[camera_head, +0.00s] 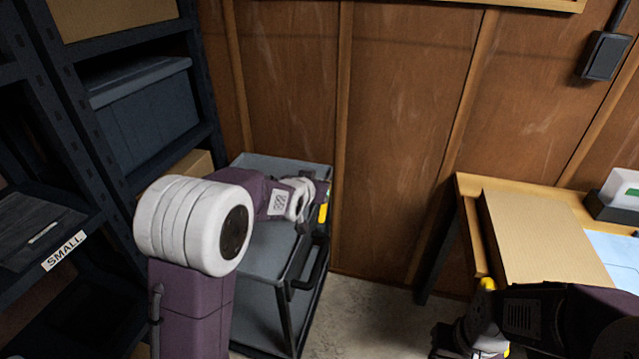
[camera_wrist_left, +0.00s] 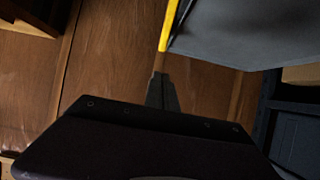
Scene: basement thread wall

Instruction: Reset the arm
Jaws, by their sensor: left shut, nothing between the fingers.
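My left arm reaches forward over a grey cart (camera_head: 265,250) in the head view. Its gripper (camera_head: 323,193) is small and partly hidden by its own wrist, near the cart's right side and the wooden wall. In the left wrist view the gripper's dark fingers (camera_wrist_left: 160,88) are shut together with nothing between them. My right arm comes in at the bottom right, beside the workbench. Its wrist end (camera_head: 468,338) shows near the bottom edge, but its fingers cannot be made out.
A dark shelf rack (camera_head: 95,125) with a grey bin (camera_head: 145,110) stands at the left. A workbench (camera_head: 466,185) with a cardboard sheet (camera_head: 540,235) and a paper (camera_head: 618,258) is at the right. Concrete floor (camera_head: 370,315) lies clear between cart and bench. A yellow strip (camera_wrist_left: 168,25) borders a grey surface.

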